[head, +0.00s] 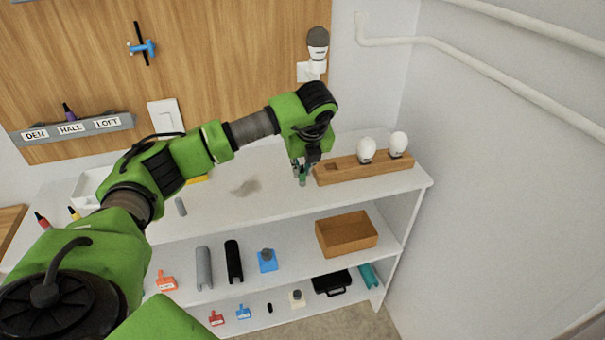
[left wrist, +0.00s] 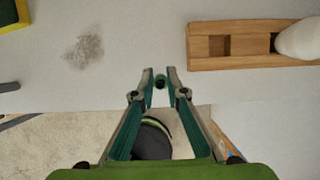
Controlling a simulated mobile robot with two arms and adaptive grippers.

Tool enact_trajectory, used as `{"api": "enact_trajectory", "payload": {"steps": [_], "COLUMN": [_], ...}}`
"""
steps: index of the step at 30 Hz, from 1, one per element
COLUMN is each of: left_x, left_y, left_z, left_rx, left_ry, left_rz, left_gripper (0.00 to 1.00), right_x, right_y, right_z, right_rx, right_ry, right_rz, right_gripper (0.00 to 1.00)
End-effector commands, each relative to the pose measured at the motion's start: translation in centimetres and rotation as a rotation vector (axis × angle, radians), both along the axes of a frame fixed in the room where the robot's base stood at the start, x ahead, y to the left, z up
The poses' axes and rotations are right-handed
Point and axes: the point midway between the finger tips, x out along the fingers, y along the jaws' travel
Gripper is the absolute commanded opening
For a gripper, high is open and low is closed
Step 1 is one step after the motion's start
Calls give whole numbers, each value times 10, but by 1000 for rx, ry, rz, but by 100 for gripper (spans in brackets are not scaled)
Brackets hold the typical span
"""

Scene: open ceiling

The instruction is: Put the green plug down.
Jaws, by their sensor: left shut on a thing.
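My left gripper (head: 301,165) is over the right part of the shelf unit's white top (head: 225,215), pointing down. The gripper is just left of the wooden bulb holder (head: 345,178). My right gripper is not in view.
Two white bulbs (head: 367,150) stand in the wooden holder, which also has an empty square hole (left wrist: 219,45). A grey smudge (head: 245,188) marks the top left of the gripper. Lower shelves hold a wooden box (head: 346,233) and several small items. The wall stands close behind.

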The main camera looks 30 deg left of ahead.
Motion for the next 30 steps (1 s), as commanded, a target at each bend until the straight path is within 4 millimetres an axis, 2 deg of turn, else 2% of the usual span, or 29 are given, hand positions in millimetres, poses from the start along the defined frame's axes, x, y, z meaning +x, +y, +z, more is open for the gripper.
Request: {"api": "enact_trajectory", "payload": {"steps": [3,6,17,18,20,30], "left_x": [-1,-1,0,0,0,-1], "left_y": [0,-1,-1,-1,-1,-1], "left_z": [-19,-27,-32,-32,-31,-30], "left_rx": [0,0,-1,-1,-1,-1], "left_ry": [5,2,1,1,1,1], "left_rz": [-1,-1,-1,-1,-1,-1], "left_gripper": [1,1,1,16,30,30], "right_x": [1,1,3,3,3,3], "right_y": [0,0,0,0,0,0], "right_z": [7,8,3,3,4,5], "right_rx": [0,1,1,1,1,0], "right_ry": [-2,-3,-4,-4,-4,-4], "right_rz": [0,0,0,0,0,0], "right_gripper": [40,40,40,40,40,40]}}
